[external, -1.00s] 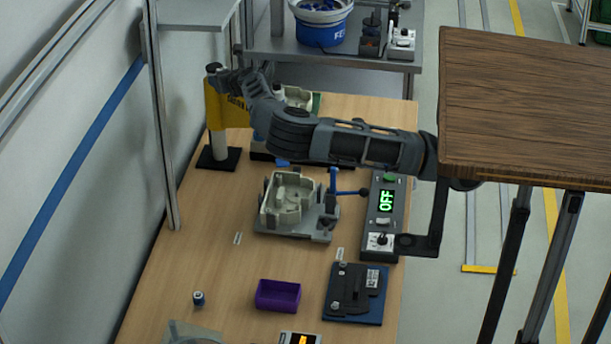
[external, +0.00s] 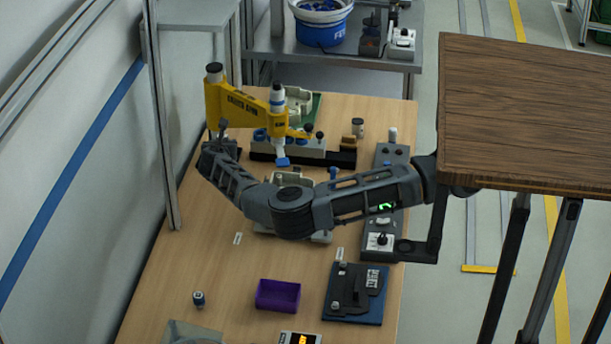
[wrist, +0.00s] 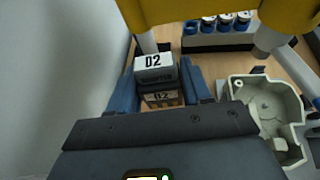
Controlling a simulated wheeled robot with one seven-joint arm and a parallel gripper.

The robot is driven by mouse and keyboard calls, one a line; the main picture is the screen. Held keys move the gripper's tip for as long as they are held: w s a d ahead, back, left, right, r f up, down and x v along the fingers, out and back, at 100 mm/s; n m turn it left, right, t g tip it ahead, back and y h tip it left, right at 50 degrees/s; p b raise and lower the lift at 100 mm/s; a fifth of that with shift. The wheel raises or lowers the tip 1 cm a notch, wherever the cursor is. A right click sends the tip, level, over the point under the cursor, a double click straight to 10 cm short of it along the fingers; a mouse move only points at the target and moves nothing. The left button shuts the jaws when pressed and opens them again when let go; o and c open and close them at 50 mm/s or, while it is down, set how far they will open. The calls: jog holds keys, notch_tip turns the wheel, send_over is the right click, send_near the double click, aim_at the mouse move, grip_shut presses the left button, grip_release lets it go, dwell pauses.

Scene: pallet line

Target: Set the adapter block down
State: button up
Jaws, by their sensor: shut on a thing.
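The adapter block (wrist: 154,66) is a pale block marked "D2" in the wrist view. It sits between the two blue-grey fingers of my gripper (wrist: 162,76), which is shut on it. A second "D2" marking shows just below; I cannot tell whether it is another face of the block. In the external view my gripper (external: 221,140) is at the left side of the wooden table (external: 170,275), by the foot of the yellow arm's post. The block cannot be made out there, and I cannot tell whether it touches the table.
A yellow swing arm (external: 240,106) stands close to my gripper and crosses the top of the wrist view. A rack (external: 300,148) is to its right. A pale housing (wrist: 268,108) is at the wrist view's right. The table's front left is mostly clear, near a purple bin (external: 277,296).

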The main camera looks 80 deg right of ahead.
jog(key=s+a+f+m+g, duration=0.2)
jog(key=a+f, duration=0.6)
send_over(229, 224)
notch_tip(229, 224, down, 6)
jog(key=shift+r, duration=0.2)
jog(key=shift+f+p, duration=0.35)
jog(key=shift+f, duration=1.95)
jog(key=shift+f, duration=0.2)
jog(key=o, duration=1.1)
jog(key=shift+r, duration=0.15)
jog(key=shift+r, duration=0.2)
jog(key=b+v, duration=0.2)
jog(key=v, duration=0.9)
jog(key=shift+a, duration=0.5)
